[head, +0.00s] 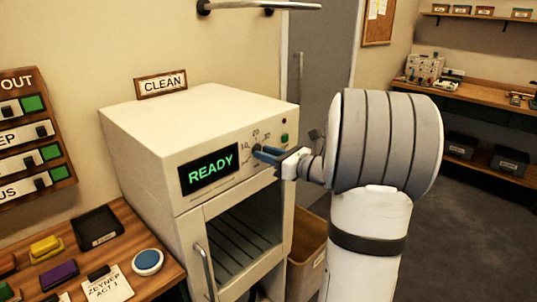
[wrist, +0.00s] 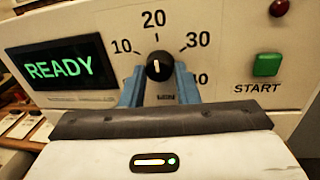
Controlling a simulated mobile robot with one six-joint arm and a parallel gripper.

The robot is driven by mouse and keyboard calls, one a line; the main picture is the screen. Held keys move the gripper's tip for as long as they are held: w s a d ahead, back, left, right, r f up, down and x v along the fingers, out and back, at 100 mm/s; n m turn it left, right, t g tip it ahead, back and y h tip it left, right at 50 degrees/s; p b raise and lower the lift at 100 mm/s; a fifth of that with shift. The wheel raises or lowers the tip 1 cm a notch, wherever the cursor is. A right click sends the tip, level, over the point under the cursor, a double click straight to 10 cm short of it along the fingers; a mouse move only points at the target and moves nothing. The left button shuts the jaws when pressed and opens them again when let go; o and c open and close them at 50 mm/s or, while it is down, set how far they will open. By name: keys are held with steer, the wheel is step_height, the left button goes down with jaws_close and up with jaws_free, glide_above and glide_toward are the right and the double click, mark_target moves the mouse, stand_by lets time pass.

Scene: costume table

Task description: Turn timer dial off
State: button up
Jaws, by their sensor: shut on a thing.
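The timer dial (wrist: 159,66) is a round black knob on the front panel of the cream cabinet (head: 185,108). Its white mark points up, toward the 20. The marks 10, 20 and 30 show around it, and one at lower right is partly hidden by a finger. My gripper (wrist: 158,73) has its blue fingers on the left and right sides of the dial and is shut on it. In the head view my gripper (head: 266,154) reaches the panel from the right, and its fingers mostly hide the dial.
A READY display (head: 208,168) sits left of the dial, and a green START button (wrist: 267,64) sits right of it. Below is the cabinet's glazed door with a handle (head: 206,270). A wooden table (head: 125,222) with small items stands at left.

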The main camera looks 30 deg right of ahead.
steer(key=shift+f+n+b, duration=0.1)
steer(key=shift+n+b, duration=0.2)
steer(key=shift+b, duration=0.2)
steer(key=n+h+b, duration=0.1)
steer(key=n+b, duration=0.6)
steer(key=b, duration=0.3)
steer(key=n+h+b, duration=0.1)
steer(key=n+b, duration=0.6)
steer(key=b, duration=0.3)
steer(key=n+h+b, duration=0.2)
steer(key=n+b, duration=0.4)
steer(key=b, duration=0.4)
steer(key=shift+s+a+r+n, duration=0.1)
steer(key=shift+a+r+n, duration=0.2)
steer(key=shift+n, duration=0.1)
steer(key=shift+r, duration=0.1)
steer(key=o, duration=1)
steer(key=shift+h, duration=0.3)
